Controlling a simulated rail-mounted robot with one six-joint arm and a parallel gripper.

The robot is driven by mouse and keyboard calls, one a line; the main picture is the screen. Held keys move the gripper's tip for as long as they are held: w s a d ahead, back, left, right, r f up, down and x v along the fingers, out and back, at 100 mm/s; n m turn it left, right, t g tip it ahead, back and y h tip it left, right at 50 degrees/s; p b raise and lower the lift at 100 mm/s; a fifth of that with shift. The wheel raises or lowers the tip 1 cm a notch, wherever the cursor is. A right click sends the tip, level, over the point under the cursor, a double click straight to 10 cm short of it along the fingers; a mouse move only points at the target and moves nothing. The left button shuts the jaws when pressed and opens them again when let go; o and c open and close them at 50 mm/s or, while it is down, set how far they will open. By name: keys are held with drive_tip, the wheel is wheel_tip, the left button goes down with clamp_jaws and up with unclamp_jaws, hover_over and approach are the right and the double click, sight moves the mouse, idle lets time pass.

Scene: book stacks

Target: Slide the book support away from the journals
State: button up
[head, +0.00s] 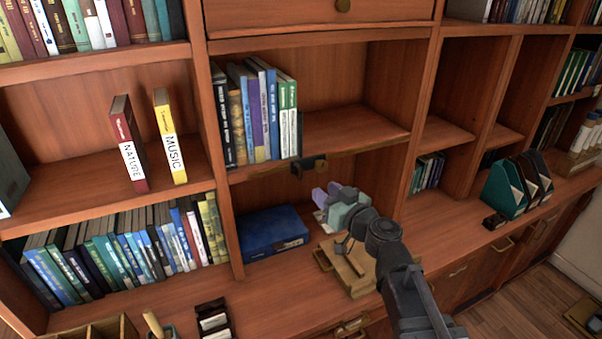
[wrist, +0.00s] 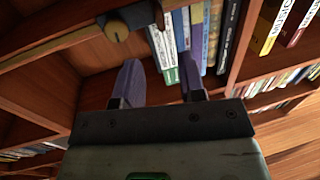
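The journals (head: 260,108) stand upright in a row on the middle shelf, and their spines also show in the wrist view (wrist: 196,40). The book support (head: 309,165) looks like a dark bracket on the shelf's front edge at the right end of the row. In the wrist view it shows as a dark piece with a brass knob (wrist: 117,30), left of the spines and close to them. My gripper (head: 335,194) has purple fingers and is below and slightly right of the support, apart from it. In the wrist view its fingers (wrist: 158,78) are spread with nothing between them.
The shelf right of the journals (head: 355,128) is bare. The books NATURE (head: 128,145) and MUSIC (head: 170,138) stand in the left bay, past an upright divider (head: 214,150).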

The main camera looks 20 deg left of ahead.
sight(300, 171)
drive_tip(key=shift+a, duration=0.1)
drive_tip(key=x, duration=1)
drive_tip(key=shift+w+a, duration=0.2)
drive_tip(key=shift+a, duration=0.1)
clamp_jaws()
